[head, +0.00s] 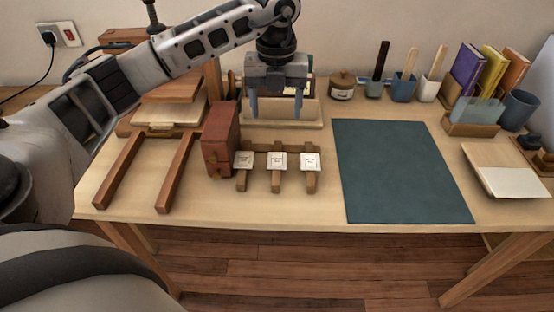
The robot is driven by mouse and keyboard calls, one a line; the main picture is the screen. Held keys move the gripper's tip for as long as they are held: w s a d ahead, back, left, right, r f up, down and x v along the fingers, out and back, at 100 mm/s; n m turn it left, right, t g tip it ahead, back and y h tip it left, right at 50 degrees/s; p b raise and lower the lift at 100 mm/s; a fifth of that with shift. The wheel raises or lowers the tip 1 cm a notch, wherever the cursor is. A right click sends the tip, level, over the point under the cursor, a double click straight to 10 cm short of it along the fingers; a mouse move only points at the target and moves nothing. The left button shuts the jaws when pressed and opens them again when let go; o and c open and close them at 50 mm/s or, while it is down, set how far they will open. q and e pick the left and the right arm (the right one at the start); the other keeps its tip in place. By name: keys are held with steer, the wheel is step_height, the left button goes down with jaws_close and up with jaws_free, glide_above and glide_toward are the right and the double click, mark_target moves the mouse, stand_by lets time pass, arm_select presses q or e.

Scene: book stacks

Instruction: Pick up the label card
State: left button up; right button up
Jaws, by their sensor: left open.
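Three small white cards with faint dark markings sit side by side on a wooden rack: a left card (244,160), a middle card (277,160) and a right card (310,161). I cannot tell which is the label card, and their print is too small to read. My left gripper (275,116) is open, pointing down over the light wooden tray (310,112) behind the rack. Nothing shows between its fingers. The gripper hides part of the tray and what is behind it, where small pale and dark items show. My right gripper is out of view.
A dark red box (220,142) stands left of the rack, beside a wooden frame with two long rails (177,172). A dark teal mat (395,170) lies bare to the right. Tool cups (403,88), upright books (485,70) and a pale board (505,172) are farther right.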

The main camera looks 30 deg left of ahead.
arm_select(q)
glide_above(277, 157)
steer(key=f, duration=0.8)
steer(key=shift+s+d, duration=0.2)
steer(key=shift+s, duration=0.2)
steer(key=f, duration=0.4)
steer(key=shift+w+a+f, duration=0.1)
steer(key=shift+w+a, duration=0.1)
steer(key=shift+w, duration=0.2)
steer(key=shift+f, duration=0.45)
steer(key=shift+f, duration=0.25)
steer(key=c, duration=1.1)
